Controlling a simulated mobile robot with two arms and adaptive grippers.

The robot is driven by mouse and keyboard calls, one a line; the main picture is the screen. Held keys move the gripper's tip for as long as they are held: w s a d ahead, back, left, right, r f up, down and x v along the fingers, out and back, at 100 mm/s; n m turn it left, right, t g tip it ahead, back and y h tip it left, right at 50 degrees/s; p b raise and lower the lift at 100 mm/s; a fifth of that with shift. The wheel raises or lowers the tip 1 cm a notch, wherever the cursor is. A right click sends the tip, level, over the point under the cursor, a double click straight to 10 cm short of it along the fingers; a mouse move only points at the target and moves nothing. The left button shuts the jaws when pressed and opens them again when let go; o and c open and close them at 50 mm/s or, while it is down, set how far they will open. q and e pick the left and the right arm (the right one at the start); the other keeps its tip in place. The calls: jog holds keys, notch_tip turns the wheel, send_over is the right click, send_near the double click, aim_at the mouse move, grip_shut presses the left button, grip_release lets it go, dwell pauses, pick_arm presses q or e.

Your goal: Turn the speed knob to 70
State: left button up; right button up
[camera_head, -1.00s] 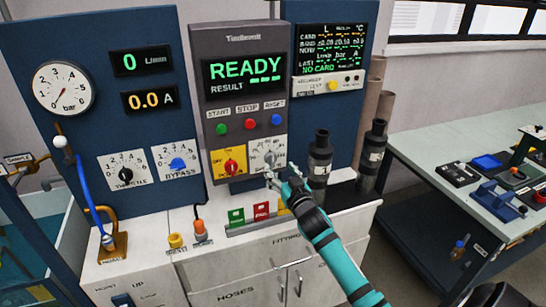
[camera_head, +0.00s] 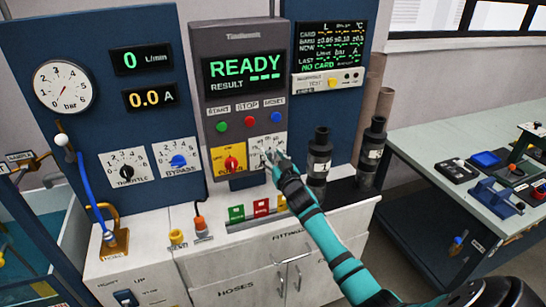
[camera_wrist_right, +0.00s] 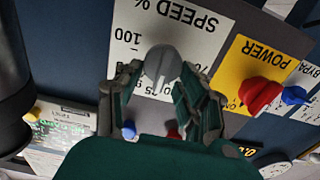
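The speed knob (camera_wrist_right: 163,64) is a grey round knob on a white dial plate (camera_wrist_right: 205,42) marked "SPEED %", upside down in the wrist view. In the head view that plate (camera_head: 256,146) is at the lower right of the control unit. My right gripper (camera_wrist_right: 162,72) reaches the knob, one finger on each side of it; its fingers are spread apart, and contact is unclear. It also shows in the head view (camera_head: 276,157), covering most of the knob. The pointer's reading cannot be made out. My left gripper is out of view.
Left of the speed dial is the red power knob (camera_head: 231,162) on its yellow plate. The display (camera_head: 243,75) above reads READY, over green, red and blue buttons. Black cylinders (camera_head: 320,155) stand close to the right of my gripper.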

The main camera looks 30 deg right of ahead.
jog(key=c, duration=0.5)
jog(key=shift+o, duration=0.2)
jog(key=n, duration=0.3)
jog(key=shift+a+n, duration=0.15)
jog(key=shift+n, duration=0.25)
jog(key=n, duration=0.4)
jog(key=shift+w+a+f+n+b, duration=0.1)
jog(key=shift+a+f+n+b, duration=0.1)
jog(key=shift+n+b, duration=0.15)
jog(key=n, duration=0.6)
jog(key=f+n+b, duration=0.1)
jog(key=n, duration=0.2)
jog(key=shift+a, duration=0.2)
jog(key=shift+n, duration=0.35)
